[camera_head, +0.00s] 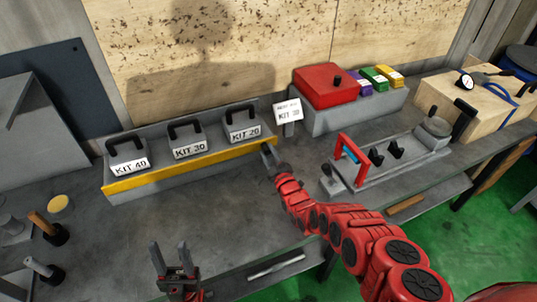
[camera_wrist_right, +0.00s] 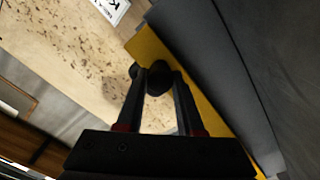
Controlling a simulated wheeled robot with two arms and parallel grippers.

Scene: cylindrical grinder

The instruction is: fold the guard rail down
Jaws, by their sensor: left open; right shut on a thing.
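The guard rail (camera_head: 190,166) is a long yellow bar along the front of the grey kit rack. It stands raised across the front, below the kit labels. In the right wrist view the yellow rail (camera_wrist_right: 207,103) runs diagonally beside the grey rack. My right gripper (camera_head: 268,152) is at the rail's right end. In the wrist view its fingers (camera_wrist_right: 158,82) are shut on a dark round knob (camera_wrist_right: 153,76) beside the rail; the fingers partly hide it. My left gripper (camera_head: 170,247) is open and empty, near the table's front edge, apart from the rail.
The rack holds kits labelled KIT 40 (camera_head: 128,161), KIT 30 (camera_head: 190,147) and KIT 20 (camera_head: 243,129). A small sign (camera_head: 288,111) stands right of the rack. The bench before the rail is mostly clear.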

